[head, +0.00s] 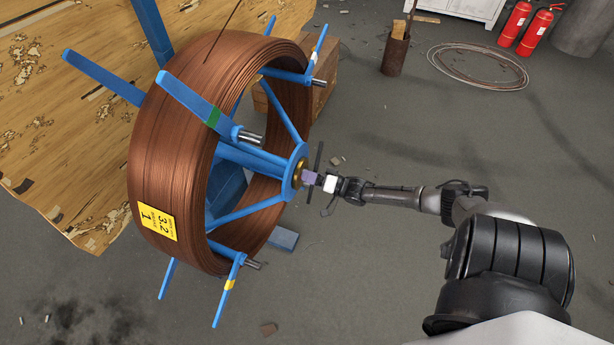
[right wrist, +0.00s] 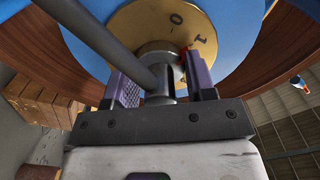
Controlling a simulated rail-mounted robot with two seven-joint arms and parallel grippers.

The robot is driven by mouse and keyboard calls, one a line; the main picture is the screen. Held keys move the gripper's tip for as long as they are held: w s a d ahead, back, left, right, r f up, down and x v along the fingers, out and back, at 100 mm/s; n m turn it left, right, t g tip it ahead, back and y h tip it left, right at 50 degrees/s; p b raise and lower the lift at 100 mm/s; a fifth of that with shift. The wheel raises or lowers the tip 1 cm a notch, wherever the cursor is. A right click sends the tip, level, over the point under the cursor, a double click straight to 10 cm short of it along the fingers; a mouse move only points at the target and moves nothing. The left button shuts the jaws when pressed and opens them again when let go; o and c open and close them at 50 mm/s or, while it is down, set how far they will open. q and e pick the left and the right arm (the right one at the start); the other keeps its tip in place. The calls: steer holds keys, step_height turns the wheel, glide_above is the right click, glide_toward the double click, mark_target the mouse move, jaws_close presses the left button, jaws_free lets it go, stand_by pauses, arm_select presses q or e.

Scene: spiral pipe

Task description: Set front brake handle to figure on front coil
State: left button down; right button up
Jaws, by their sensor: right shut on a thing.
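A large copper-brown wire coil (head: 165,150) sits on a blue spoked reel. A yellow label (head: 158,221) on the coil reads "3.2" with a "1" below it. A brass dial (head: 298,174) is at the reel's hub. In the right wrist view the brass dial (right wrist: 205,18) shows a "0" and a "1", and a red mark (right wrist: 183,52) sits close to the "1". The brake handle (head: 319,157) is a dark grey bar crossing the hub, and it also shows in the right wrist view (right wrist: 108,42). My right gripper (head: 309,178) is shut on the handle's hub. My left gripper is out of view.
Blue spokes (head: 202,98) stick out around the coil. A wooden sheet (head: 50,130) is behind at left. Red fire extinguishers (head: 515,25), a rusty bin (head: 396,52) and a loose wire coil (head: 478,62) are at the back right. The floor right of the reel is mostly clear.

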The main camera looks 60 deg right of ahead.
steer(key=o, duration=0.9)
steer(key=shift+s, duration=0.15)
steer(key=shift+s, duration=0.25)
steer(key=s+d+p, duration=0.1)
steer(key=s+p, duration=0.2)
steer(key=s, duration=1)
steer(key=shift+p, duration=0.35)
steer(key=shift+d, duration=0.1)
